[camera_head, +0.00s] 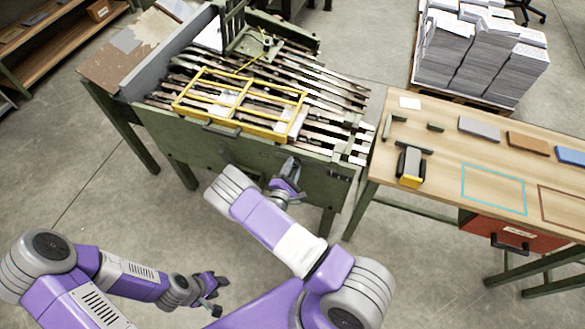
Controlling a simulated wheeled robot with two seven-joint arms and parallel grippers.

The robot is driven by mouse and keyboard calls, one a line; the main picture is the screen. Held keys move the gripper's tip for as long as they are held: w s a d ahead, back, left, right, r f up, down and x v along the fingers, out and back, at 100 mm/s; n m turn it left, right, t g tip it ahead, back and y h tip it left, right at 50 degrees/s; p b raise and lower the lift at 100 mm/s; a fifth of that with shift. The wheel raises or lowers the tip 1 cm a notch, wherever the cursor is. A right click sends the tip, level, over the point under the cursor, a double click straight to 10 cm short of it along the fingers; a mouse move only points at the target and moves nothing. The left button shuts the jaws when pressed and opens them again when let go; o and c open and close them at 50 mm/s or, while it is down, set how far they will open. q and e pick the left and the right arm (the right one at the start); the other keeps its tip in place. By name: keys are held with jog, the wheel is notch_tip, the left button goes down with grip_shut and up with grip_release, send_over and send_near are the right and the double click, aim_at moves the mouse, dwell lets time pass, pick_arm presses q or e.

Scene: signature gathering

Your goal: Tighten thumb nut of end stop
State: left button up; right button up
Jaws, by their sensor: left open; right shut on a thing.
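The green gathering machine (175,135) stands ahead, with a yellow frame guard (240,103) over its slatted bed. My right gripper (290,167) is at the machine's front side, below the bed's front edge and right of the middle. It is shut on a small part there, taken to be the thumb nut. The nut and the end stop are too small and too covered by the fingers to make out. My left gripper (217,296) is open and empty, low over the floor at the lower left, apart from the machine.
A wooden table (440,180) stands right of the machine, with a black-and-yellow tool (410,167), several small blocks and a red drawer (512,234) beneath. Paper stacks (480,55) stand behind it. The floor left of the machine is clear.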

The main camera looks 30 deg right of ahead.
dwell(0.3)
jog(key=o, duration=1)
jog(key=shift+o, duration=0.2)
jog(key=shift+s+a, duration=0.1)
jog(key=p+v, duration=0.1)
jog(key=v, duration=0.6)
jog(key=shift+a, duration=0.15)
jog(key=shift+s, duration=0.1)
